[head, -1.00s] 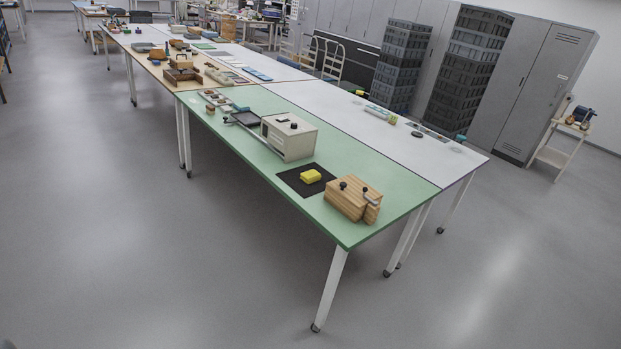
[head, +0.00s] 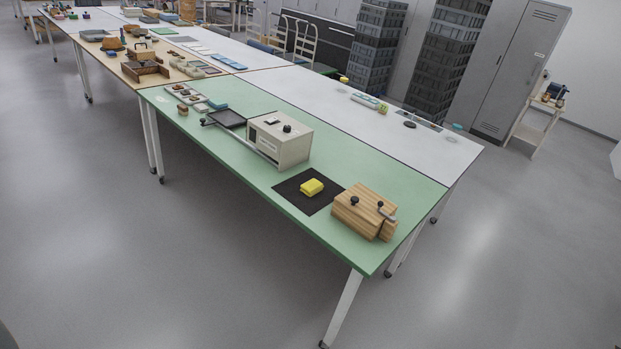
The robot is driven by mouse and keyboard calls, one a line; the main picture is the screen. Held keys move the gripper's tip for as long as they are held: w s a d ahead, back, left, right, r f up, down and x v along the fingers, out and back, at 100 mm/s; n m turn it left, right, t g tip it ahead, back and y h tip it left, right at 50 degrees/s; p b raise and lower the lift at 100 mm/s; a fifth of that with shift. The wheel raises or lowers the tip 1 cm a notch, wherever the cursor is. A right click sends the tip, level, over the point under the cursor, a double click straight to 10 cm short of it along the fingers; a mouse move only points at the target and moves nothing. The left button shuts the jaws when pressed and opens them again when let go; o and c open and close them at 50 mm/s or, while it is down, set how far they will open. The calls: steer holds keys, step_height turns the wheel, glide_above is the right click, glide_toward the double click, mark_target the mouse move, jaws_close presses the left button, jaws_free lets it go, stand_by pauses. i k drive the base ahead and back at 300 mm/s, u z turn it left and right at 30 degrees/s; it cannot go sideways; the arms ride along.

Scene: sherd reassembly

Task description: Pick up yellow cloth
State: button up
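The yellow cloth (head: 312,187) is a small folded-looking block. It lies on a black square mat (head: 290,191) near the front edge of the green table (head: 225,160). It sits between a cream box-shaped device and a wooden box with a crank. Nothing covers it. My gripper does not show in the head view.
The cream device (head: 292,147) stands behind and left of the mat, the wooden box (head: 360,214) to its right. A white table (head: 370,130) adjoins behind. Grey lockers (head: 520,70) and stacked dark crates (head: 378,45) stand at the back. The floor (head: 180,270) in front is clear.

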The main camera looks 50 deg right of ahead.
mark_target(313, 186)
steer(key=z, duration=0.3)
steer(key=i, duration=1.3)
steer(key=z, duration=1.15)
steer(key=i, duration=1.35)
steer(key=z, duration=0.7)
